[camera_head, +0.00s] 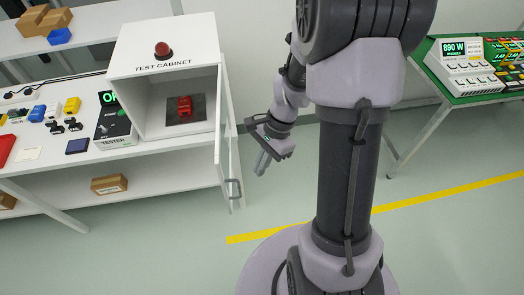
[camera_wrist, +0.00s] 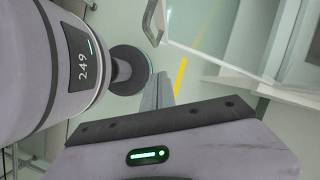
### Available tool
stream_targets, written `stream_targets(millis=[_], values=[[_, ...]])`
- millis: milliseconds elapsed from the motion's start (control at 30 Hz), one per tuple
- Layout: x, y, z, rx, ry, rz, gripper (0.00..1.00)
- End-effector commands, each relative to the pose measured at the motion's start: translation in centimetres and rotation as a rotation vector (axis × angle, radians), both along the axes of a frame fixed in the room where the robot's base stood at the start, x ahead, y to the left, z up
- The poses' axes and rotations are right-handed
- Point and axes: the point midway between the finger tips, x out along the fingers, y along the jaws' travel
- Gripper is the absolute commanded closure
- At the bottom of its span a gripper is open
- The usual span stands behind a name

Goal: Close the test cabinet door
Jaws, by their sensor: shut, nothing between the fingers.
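The test cabinet (camera_head: 163,48) is a white box on the bench at the left, with its front uncovered. Its clear, pale-framed door (camera_head: 228,130) stands open, swung out toward the front from the cabinet's right side. A grey bar handle (camera_head: 234,188) is near the door's free end; it also shows at the top of the wrist view (camera_wrist: 152,25). My gripper (camera_head: 262,163) is to the right of the door, apart from it, with its fingers together and empty. The fingers (camera_wrist: 158,92) also show in the wrist view, clear of the handle.
A red device (camera_head: 184,107) sits on a dark pad inside the cabinet. A red dome (camera_head: 162,49) is on its top. A tester (camera_head: 115,120) stands left of the opening. A green-topped table (camera_head: 480,90) is at the right. The floor beside the door is free.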

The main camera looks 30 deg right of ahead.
Motion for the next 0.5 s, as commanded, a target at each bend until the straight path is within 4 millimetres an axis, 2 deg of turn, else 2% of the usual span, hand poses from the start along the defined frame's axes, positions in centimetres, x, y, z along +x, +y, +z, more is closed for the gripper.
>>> stream_targets(millis=[33, 100, 300, 500], values=[[-0.1, 0.4, -1.3, 0.002, 0.002, 0.002, 1.0], [-0.2, 0.9, -2.6, 0.001, 0.003, 0.002, 1.0], [-0.6, 3.9, -2.0, -0.001, -0.002, 0.004, 1.0], [-0.8, 4.7, -1.9, -0.001, -0.001, 0.002, 1.0]])
